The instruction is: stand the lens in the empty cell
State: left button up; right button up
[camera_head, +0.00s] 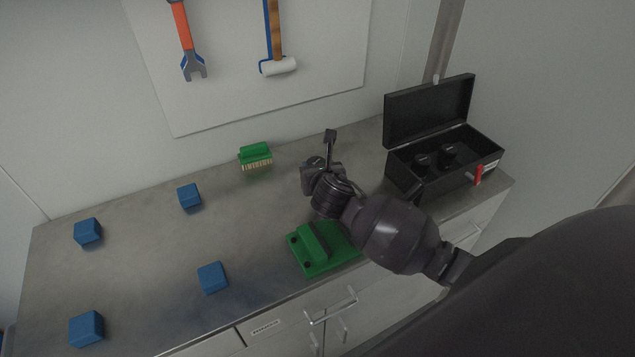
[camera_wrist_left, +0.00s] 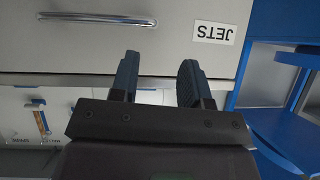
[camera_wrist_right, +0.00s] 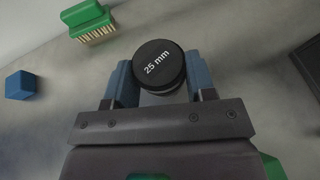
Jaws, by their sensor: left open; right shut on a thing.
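The lens (camera_wrist_right: 158,66) is a black cylinder whose round cap reads "25 mm". My right gripper (camera_wrist_right: 160,85) is shut on its sides, with the cap facing the right wrist camera. In the head view the lens (camera_head: 314,163) is partly hidden by my right gripper, above the middle of the bench. A black open case (camera_head: 436,192) stands at the bench's right end, its lid up. Two dark lenses (camera_head: 449,151) stand in it; its cells are too dark to tell apart. My left gripper (camera_wrist_left: 157,82) is open and empty before a drawer front labelled "JETS".
A green brush (camera_head: 255,157) lies at the back of the bench. A green block-like fixture (camera_head: 308,250) lies near the front edge below my right arm. Several blue blocks (camera_head: 189,196) are spread over the left. A red clasp (camera_head: 478,174) sticks out at the case front.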

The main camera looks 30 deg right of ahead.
jog(key=shift+f, duration=2.25)
jog(key=shift+f, duration=0.2)
jog(key=shift+f, duration=0.1)
